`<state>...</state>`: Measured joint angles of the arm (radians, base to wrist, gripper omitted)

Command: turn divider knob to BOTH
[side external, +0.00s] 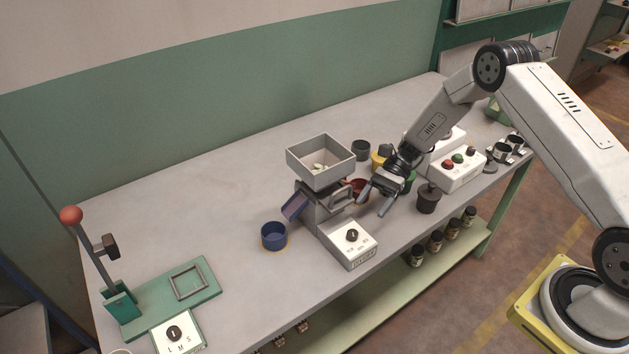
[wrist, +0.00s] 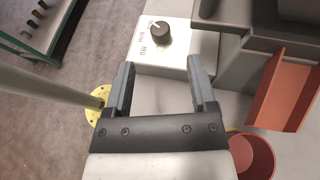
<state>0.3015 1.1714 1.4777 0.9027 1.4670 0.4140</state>
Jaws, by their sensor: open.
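The divider knob (side external: 352,235) is a small black knob on the white sloped panel (side external: 357,251) at the front of the hopper machine. It also shows in the wrist view as a black knob (wrist: 160,33) with a white pointer mark turned to the upper left. My gripper (side external: 374,202) is open and empty, above and to the right of the panel in the side view. In the wrist view the open fingers (wrist: 160,75) point toward the panel, with the knob beyond the tips and apart from them.
The grey hopper (side external: 320,170) holds pale pieces. A blue chute (side external: 295,205) and blue cup (side external: 274,236) stand left; a red chute (wrist: 285,88) and red cup (wrist: 252,155) stand right. A dark weight-like object (side external: 428,198) and a button box (side external: 458,169) are nearby.

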